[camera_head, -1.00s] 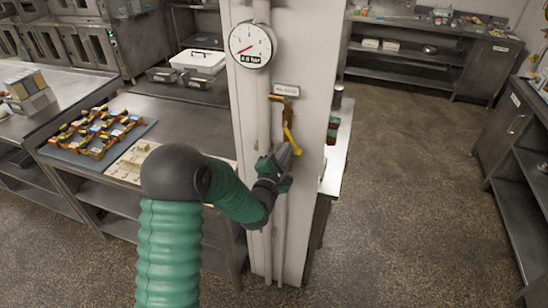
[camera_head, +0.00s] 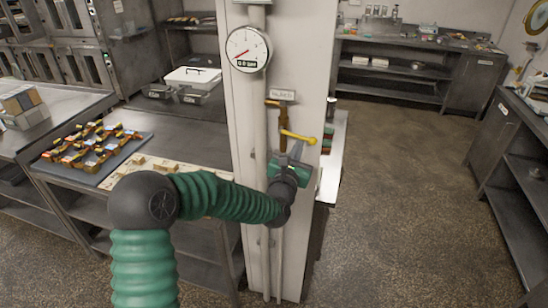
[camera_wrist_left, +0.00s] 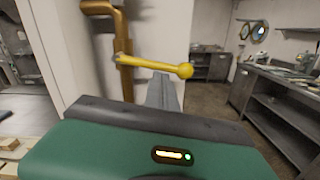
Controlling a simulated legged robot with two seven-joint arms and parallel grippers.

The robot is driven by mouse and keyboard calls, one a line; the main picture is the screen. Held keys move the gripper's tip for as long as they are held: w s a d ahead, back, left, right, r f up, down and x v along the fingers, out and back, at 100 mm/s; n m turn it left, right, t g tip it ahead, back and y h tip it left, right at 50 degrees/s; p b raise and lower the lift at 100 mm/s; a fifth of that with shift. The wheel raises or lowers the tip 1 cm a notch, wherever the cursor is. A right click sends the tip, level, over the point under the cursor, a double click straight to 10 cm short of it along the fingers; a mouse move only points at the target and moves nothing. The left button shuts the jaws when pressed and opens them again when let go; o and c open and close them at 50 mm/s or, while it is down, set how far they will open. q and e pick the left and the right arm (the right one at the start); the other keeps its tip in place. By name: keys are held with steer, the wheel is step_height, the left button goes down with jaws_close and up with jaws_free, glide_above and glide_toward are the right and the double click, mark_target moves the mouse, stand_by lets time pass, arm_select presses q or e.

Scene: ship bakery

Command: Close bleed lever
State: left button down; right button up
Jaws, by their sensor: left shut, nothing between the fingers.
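The yellow bleed lever (camera_head: 298,137) sits on a brass pipe (camera_head: 282,120) on the white column. It points to the right, close to level, with a round knob at its end. It also shows in the left wrist view (camera_wrist_left: 155,66), tilted slightly down to the right. My left gripper (camera_head: 295,152) is just below the lever, its fingers pointing up. The fingers (camera_wrist_left: 162,90) are shut and hold nothing. In the wrist view the fingertips overlap the lever's underside; I cannot tell if they touch it. My right gripper is not in view.
A pressure gauge (camera_head: 248,50) and a small label plate (camera_head: 282,95) are on the white column (camera_head: 312,70) above the lever. A steel table with a dark tray (camera_head: 60,160) of several small items stands left. Open floor lies to the right.

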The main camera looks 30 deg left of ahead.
arm_select(q)
steer(key=shift+d+r, duration=0.2)
steer(key=shift+r, duration=0.35)
stand_by(0.4)
